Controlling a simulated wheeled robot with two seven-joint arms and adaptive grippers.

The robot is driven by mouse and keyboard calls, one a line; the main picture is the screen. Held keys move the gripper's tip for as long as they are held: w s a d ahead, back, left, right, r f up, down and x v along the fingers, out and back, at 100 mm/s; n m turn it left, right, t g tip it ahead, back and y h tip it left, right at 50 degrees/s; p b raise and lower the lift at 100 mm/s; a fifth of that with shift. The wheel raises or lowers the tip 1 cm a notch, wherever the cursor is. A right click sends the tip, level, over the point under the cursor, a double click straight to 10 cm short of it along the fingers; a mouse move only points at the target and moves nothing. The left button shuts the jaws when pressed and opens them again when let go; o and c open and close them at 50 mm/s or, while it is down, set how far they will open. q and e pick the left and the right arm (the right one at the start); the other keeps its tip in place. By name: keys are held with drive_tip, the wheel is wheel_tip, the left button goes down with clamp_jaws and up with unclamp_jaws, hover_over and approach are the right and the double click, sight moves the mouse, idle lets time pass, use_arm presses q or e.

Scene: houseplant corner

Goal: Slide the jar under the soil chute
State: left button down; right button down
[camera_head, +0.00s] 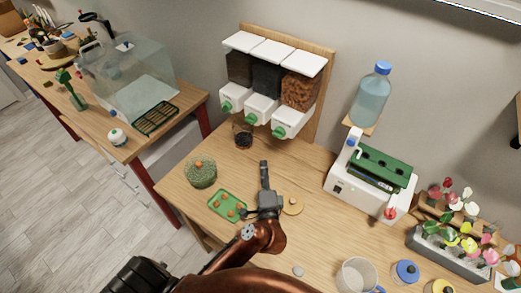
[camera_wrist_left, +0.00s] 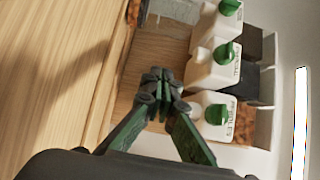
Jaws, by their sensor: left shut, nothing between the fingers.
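A small glass jar (camera_head: 242,137) with dark contents stands on the table at the foot of the dispensers, below the left and middle spouts. The three white dispensers carry green knobs: the left (camera_head: 228,103) holds dark brown fill, the middle (camera_head: 258,112) black fill, and the right (camera_head: 287,125) orange-brown chips. Which one is the soil chute I cannot tell. My left gripper (camera_head: 264,166) is shut and empty over the table, in front of the jar and apart from it. In the left wrist view its fingertips (camera_wrist_left: 158,78) meet, with the spouts beyond.
A round glass bowl (camera_head: 201,172) of green stuff and a green tray (camera_head: 227,206) with small round pieces lie left of my gripper. A wooden disc (camera_head: 292,205) lies right of it. A white machine (camera_head: 365,190) with a water bottle (camera_head: 371,97) stands further right.

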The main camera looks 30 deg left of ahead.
sight(243, 134)
use_arm(q)
drive_tip(key=x, duration=0.9)
drive_tip(key=shift+w+a+r, duration=0.15)
drive_tip(key=shift+w+a, duration=0.05)
drive_tip(key=shift+w, duration=0.05)
drive_tip(key=shift+w+a+p, duration=0.2)
drive_tip(key=shift+a+p, duration=0.1)
drive_tip(key=shift+a, duration=0.75)
drive_tip(key=shift+w+a, duration=0.15)
drive_tip(key=shift+a, duration=0.65)
drive_tip(key=shift+a, duration=0.1)
